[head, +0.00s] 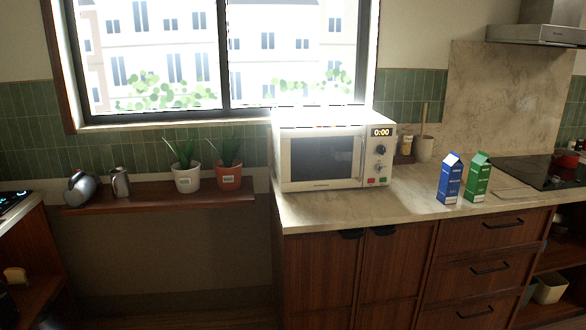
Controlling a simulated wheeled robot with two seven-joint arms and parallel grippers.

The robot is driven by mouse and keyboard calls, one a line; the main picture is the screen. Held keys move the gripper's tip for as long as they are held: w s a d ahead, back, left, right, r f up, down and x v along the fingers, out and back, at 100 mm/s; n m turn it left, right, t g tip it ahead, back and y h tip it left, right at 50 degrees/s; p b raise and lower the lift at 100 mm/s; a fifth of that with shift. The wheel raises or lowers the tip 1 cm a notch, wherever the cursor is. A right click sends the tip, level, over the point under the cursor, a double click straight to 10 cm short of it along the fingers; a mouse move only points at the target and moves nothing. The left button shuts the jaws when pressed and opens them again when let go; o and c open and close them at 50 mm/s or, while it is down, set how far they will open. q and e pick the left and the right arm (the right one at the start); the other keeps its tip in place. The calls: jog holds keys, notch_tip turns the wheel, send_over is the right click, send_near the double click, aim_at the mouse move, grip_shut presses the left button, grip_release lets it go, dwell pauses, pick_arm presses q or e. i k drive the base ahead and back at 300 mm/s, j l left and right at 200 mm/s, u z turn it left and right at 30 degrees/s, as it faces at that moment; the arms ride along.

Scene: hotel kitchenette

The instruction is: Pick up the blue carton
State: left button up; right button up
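A blue carton (449,180) with a white gabled top stands upright on the pale countertop (400,208), right of the microwave and near the counter's front edge. A green carton (478,178) stands upright just to its right, very close beside it. Neither of my grippers shows in the head view.
A white microwave (323,160) stands left of the cartons. A utensil crock (424,147) and a small jar stand behind. A dark cooktop (540,172) with a red pot lies to the right. Drawers (488,269) are below. The counter before the microwave is clear.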

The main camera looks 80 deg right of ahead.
aim_at(452, 166)
jog(key=z, duration=3.8)
